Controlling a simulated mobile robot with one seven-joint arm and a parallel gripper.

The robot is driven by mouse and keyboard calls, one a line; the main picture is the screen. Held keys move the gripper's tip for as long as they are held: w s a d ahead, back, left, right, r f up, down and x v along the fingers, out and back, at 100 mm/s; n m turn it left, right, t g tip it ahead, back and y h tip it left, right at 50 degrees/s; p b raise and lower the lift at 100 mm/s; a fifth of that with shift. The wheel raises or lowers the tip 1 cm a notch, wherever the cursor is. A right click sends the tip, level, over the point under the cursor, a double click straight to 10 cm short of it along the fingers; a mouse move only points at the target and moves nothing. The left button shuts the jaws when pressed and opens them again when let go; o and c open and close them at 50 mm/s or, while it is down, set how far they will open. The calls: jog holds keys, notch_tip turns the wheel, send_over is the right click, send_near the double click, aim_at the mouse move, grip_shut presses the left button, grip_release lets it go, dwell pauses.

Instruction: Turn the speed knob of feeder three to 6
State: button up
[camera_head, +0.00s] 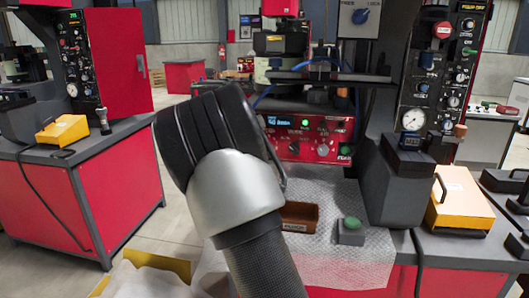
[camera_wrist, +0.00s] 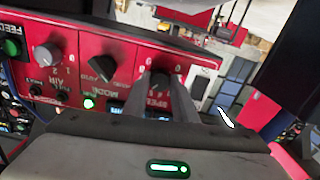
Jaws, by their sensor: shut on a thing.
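The red feeder control panel (camera_head: 335,136) has a lit blue display (camera_head: 283,121), a green light (camera_head: 305,123) and several knobs. It appears upside down in the wrist view (camera_wrist: 115,62). There, the dark speed knob (camera_wrist: 158,80) sits between the two fingers of my gripper (camera_wrist: 168,100), beside lettering that reads SPEED. My gripper is shut on this knob. The fingers hide part of the knob and its scale, so I cannot tell its setting. In the head view my arm hides the gripper and the panel's left part. The feeder's number is not legible.
In the wrist view a dark mode knob (camera_wrist: 103,68) and a grey knob (camera_wrist: 48,54) sit left of the speed knob. A brown tray (camera_head: 299,216) and a green-topped block (camera_head: 350,230) stand in front of the panel. Dark machine columns flank the right side.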

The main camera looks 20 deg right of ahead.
jog(key=shift+m, duration=0.6)
jog(key=o, duration=1)
jog(key=shift+o, duration=0.2)
jog(key=p+v, duration=0.3)
jog(key=v, duration=1.4)
jog(key=shift+a, duration=0.2)
jog(key=shift+s, duration=0.1)
